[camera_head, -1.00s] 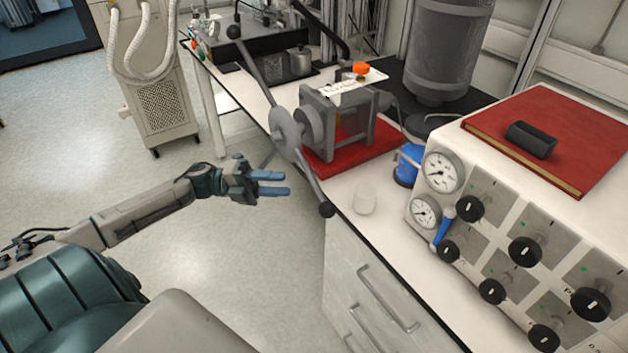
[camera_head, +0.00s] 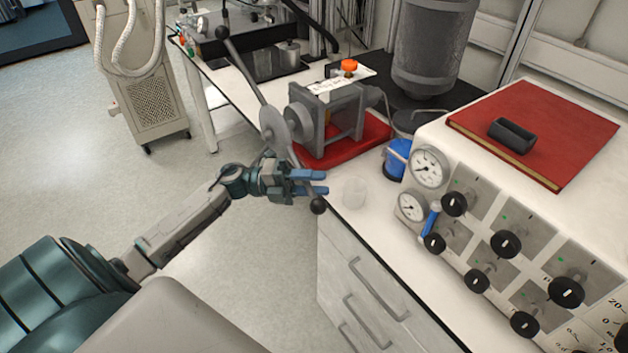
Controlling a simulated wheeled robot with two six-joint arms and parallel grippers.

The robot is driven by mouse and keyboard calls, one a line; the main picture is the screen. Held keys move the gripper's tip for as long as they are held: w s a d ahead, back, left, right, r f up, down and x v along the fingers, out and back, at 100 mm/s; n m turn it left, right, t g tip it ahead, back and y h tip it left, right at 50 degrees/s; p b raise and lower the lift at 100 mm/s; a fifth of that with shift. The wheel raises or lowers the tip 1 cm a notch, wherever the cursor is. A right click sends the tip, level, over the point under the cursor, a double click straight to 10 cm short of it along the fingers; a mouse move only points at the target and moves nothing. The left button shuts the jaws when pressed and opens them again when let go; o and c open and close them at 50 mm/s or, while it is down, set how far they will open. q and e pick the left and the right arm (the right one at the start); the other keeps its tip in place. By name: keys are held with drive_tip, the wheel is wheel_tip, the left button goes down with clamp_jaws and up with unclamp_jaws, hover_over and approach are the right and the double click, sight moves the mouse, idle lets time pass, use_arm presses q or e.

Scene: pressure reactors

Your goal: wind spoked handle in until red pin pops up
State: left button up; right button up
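The spoked handle is a grey hub disc (camera_head: 274,126) on the left side of a grey frame press (camera_head: 330,118). One long spoke ends in a dark knob (camera_head: 222,32) at the upper left, another in a dark knob (camera_head: 318,206) at the lower right. My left gripper (camera_head: 318,182) is at the lower spoke, just above its knob. Its two blue fingers are apart and overlap the spoke in the view; I cannot tell whether they touch it. An orange-red cap (camera_head: 349,65) shows above the press; I cannot tell whether it is the pin. My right gripper is out of view.
The press stands on a red base (camera_head: 375,130) on a white bench. A clear beaker (camera_head: 354,192) stands close to the right of my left fingers. A gauge panel (camera_head: 470,215) with black knobs is farther right. The floor to the left is open.

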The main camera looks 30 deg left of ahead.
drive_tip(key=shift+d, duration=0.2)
